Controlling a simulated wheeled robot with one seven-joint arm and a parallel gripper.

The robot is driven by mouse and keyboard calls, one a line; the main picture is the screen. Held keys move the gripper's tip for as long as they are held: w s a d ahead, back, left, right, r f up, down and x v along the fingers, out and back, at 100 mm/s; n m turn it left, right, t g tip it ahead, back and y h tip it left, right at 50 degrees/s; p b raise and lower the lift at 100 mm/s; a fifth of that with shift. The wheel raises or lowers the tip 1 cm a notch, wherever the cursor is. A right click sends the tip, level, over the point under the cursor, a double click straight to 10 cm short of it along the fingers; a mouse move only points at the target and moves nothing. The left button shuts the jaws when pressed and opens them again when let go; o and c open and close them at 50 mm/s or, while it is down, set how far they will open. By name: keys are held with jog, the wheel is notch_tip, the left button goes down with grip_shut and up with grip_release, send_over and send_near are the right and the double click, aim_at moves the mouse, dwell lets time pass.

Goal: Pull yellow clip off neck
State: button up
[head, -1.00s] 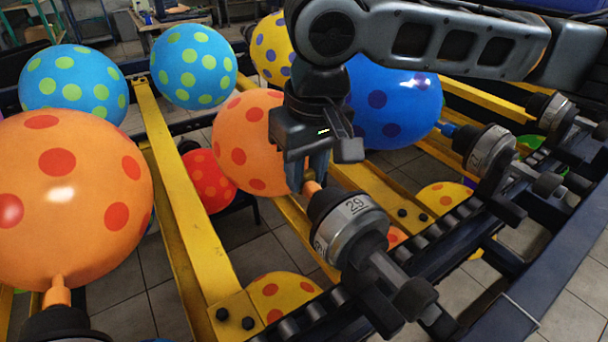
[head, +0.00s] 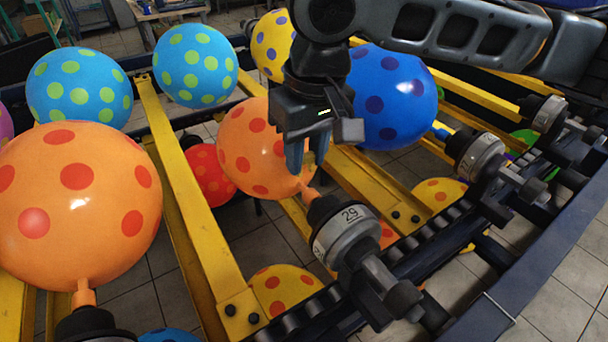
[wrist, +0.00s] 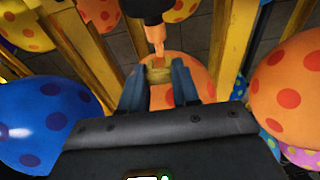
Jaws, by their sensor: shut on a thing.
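The orange balloon with red dots (head: 250,150) sits behind my gripper. Its thin orange neck (head: 307,190) runs to the dark nozzle marked 29 (head: 345,225), and the neck also shows in the wrist view (wrist: 155,36). My gripper (head: 303,163) is above the neck, fingers pointing down. In the wrist view, my gripper (wrist: 158,80) is shut on the yellow clip (wrist: 157,73), which lies between the blue-grey fingertips. The clip appears in front of the balloon, just below the visible neck. I cannot tell whether it still touches the neck. The head view barely shows the clip.
A large orange balloon (head: 77,200) stands at left and a blue one (head: 395,98) at right. Yellow beams (head: 185,200) run between the balloons. More nozzles (head: 480,155) line the dark rail at right. Light-blue balloons (head: 194,65) are behind.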

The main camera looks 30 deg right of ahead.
aim_at(306, 155)
jog(key=shift+r+p, duration=2.2)
jog(key=shift+r, duration=0.3)
